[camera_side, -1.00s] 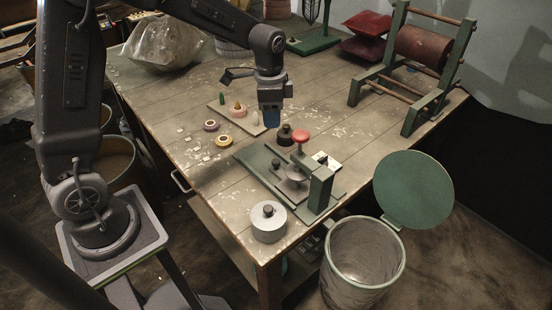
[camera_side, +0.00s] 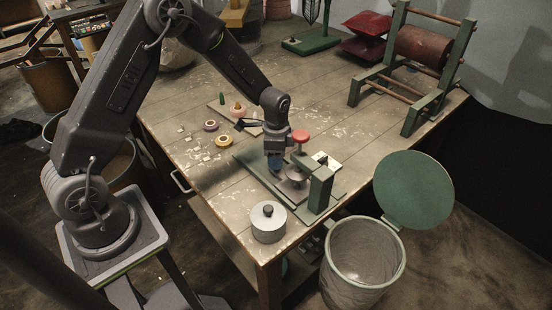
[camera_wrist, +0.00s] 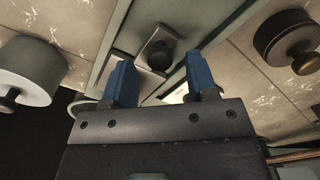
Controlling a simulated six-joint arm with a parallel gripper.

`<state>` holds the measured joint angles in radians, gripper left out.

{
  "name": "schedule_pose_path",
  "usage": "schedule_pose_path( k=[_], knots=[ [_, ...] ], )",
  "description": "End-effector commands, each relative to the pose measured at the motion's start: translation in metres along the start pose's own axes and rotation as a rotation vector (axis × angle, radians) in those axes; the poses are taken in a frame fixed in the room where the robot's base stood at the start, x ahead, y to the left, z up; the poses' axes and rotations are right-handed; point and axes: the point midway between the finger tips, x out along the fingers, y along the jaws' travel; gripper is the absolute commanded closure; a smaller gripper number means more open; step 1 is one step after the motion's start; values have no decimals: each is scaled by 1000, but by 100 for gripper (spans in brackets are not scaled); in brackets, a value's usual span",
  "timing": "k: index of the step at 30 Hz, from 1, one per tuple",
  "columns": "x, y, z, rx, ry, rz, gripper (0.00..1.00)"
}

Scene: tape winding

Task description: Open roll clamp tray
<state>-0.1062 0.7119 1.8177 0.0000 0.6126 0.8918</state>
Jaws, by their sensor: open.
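The green winding fixture (camera_side: 320,188) stands near the table's front edge, with an upright post and a grey disc (camera_side: 294,174). My gripper (camera_side: 275,163) points down over its left part, and its blue fingers hide the small dark knob there. In the wrist view my gripper (camera_wrist: 160,73) is open, with its two blue fingers apart. The dark knob (camera_wrist: 159,51) on its small plate shows beyond and between the fingertips, and nothing is gripped. I cannot tell how far the fingertips are above the knob, or whether the clamp tray is open.
A red-topped knob (camera_side: 300,137) stands close behind my gripper. A grey lidded pot (camera_side: 268,222) sits in front of the fixture. Tape rolls (camera_side: 223,141) lie to the left. A bin (camera_side: 362,258) with a round green lid (camera_side: 413,190) stands beyond the table edge.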

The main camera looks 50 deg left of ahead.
Motion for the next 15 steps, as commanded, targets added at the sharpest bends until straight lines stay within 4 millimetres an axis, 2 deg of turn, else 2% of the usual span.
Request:
schedule_pose_path(
  k=[6,14,15],
  knots=[
    [14,0,0,0,0,0,48],
    [14,0,0,0,0,-1,48],
    [14,0,0,0,0,-1,51]
  ],
)
